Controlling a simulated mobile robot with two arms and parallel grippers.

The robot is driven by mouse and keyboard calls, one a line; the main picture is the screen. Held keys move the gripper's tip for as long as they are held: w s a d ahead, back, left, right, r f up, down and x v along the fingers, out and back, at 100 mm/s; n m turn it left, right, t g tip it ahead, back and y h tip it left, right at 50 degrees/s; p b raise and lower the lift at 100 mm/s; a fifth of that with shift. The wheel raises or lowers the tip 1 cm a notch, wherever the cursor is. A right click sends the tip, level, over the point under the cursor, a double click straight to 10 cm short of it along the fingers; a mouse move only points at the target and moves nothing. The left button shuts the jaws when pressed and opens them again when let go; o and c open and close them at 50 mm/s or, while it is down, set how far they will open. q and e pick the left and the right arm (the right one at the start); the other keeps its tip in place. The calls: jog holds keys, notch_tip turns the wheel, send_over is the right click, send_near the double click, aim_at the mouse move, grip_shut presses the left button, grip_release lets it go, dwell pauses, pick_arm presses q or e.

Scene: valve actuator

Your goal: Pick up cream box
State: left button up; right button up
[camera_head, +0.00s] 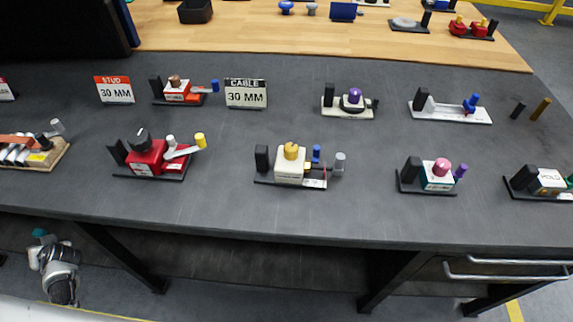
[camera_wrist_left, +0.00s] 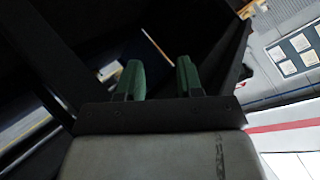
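The cream box (camera_head: 290,163) sits on a black base plate on the dark table, near the front edge and centre of the head view. It has a yellow knob on top, with a blue peg and a grey peg beside it. My left arm shows low at the left of the head view, below the table edge, far from the box. In the left wrist view my left gripper (camera_wrist_left: 160,79) has two green fingers standing apart with nothing between them. The cream box does not show in that view. My right gripper is in neither view.
A red box (camera_head: 147,158) stands left of the cream box, and a white and teal box (camera_head: 437,175) stands right. Behind are a cable sign (camera_head: 246,93) and a unit with a purple knob (camera_head: 354,96). Drawer handles (camera_head: 503,277) project below the table at right.

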pick_arm(q)
jog(key=s+a+r+n+g+y, duration=0.1)
jog(key=a+r+n+y, duration=0.15)
jog(key=a+r, duration=0.45)
jog(key=s+a+r+n+g+y, duration=0.1)
jog(key=a+r+n+g+y, duration=0.15)
jog(key=r, duration=0.95)
jog(key=w+d+r+m+t, duration=0.25)
jog(key=w+d+r, duration=0.25)
jog(key=w+d, duration=0.3)
jog(key=w+d+r+m+t, duration=0.1)
jog(key=w+d+r+t, duration=0.3)
jog(key=w+d, duration=0.4)
jog(key=m+t+h, duration=0.3)
jog(key=m+h, duration=0.5)
jog(key=h, duration=0.9)
send_near(261, 150)
jog(key=x, duration=0.7)
jog(key=shift+s+a+f, duration=0.15)
jog(key=shift+a, duration=0.05)
jog(key=x, duration=0.5)
jog(key=shift+w+d+f, duration=0.15)
jog(key=shift+w, duration=0.2)
